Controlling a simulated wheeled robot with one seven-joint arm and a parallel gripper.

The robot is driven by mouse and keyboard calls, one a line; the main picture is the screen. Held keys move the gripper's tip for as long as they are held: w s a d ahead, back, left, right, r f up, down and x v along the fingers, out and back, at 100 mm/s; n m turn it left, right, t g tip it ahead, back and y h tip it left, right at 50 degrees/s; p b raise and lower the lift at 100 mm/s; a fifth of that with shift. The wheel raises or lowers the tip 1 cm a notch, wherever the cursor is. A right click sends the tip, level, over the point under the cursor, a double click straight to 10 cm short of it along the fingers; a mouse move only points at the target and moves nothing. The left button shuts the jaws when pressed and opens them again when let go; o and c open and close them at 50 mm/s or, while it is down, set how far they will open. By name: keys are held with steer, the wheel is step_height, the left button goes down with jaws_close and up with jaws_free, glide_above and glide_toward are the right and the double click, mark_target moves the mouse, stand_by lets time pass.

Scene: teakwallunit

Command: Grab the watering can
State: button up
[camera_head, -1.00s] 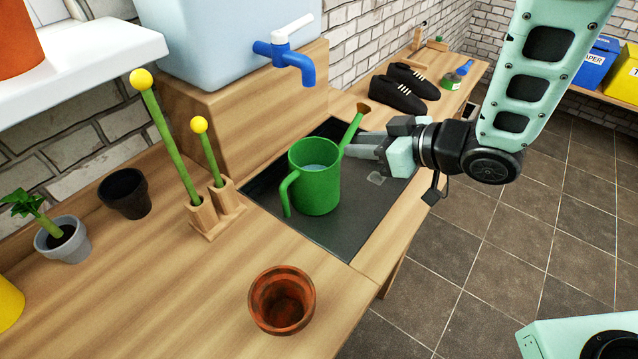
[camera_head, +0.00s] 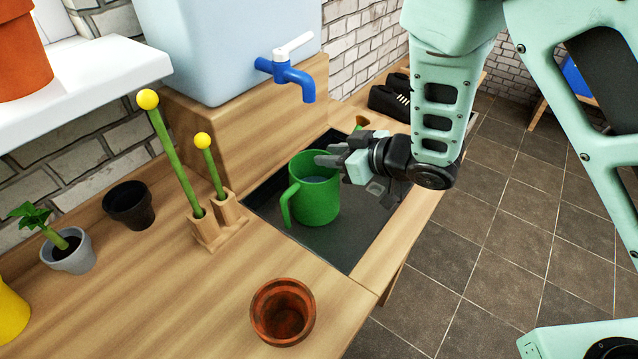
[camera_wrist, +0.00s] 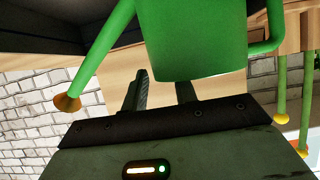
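The green watering can (camera_head: 316,200) stands upright in the dark sink basin (camera_head: 335,243), with its handle (camera_head: 288,206) toward the lower left. My gripper (camera_head: 328,157) is at the can's upper right side, level with its rim, and hides most of the spout (camera_head: 361,123). In the wrist view the can's body (camera_wrist: 195,40) fills the top middle, with the spout at left and the handle at right. There my gripper's two fingers (camera_wrist: 164,90) are apart, with nothing seen clamped between them. The can's body hides part of the right finger, so contact is unclear.
A blue tap (camera_head: 293,75) on a water tank (camera_head: 215,45) hangs behind the basin. Two yellow-tipped green sticks (camera_head: 170,148) stand in wooden holders at left. A terracotta pot (camera_head: 283,311) stands in front. Black shoes (camera_head: 390,97) lie behind my gripper.

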jaws_close()
steer(key=shift+r, duration=0.1)
stand_by(1.2)
